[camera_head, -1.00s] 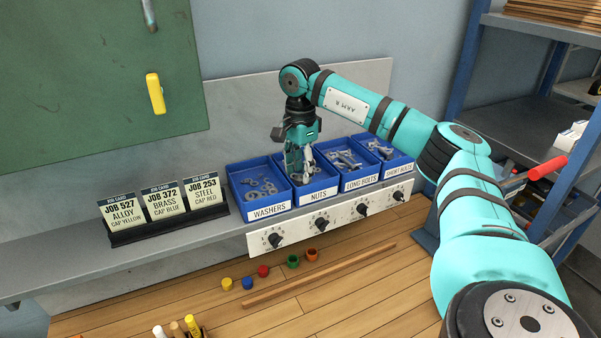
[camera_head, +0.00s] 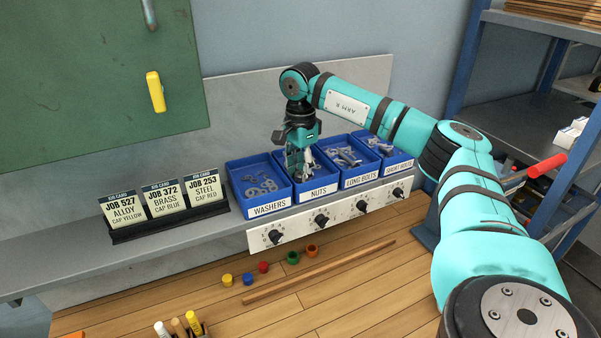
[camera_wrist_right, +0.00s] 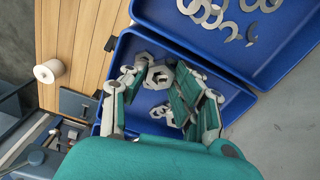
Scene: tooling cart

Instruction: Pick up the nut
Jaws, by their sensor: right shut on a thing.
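The blue NUTS bin (camera_head: 329,190) stands on the shelf between the washers and long bolts bins. My right gripper (camera_head: 300,175) points down into this bin. In the right wrist view my right gripper (camera_wrist_right: 155,88) is shut on a grey hex nut (camera_wrist_right: 158,76), which sits between its fingertips. Another nut (camera_wrist_right: 144,58) lies close beside it, and more grey nuts (camera_wrist_right: 160,112) lie on the bin floor. The bin (camera_wrist_right: 118,48) surrounds the fingers. In the head view the held nut is hidden by the fingers. My left gripper is not in view.
The washers bin (camera_head: 232,190) is on the left; the long bolts bin (camera_head: 371,174) and short bolts bin (camera_head: 398,163) are on the right. Job cards (camera_head: 160,205) stand left on the shelf. Coloured caps (camera_head: 263,267) lie on the wooden surface below.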

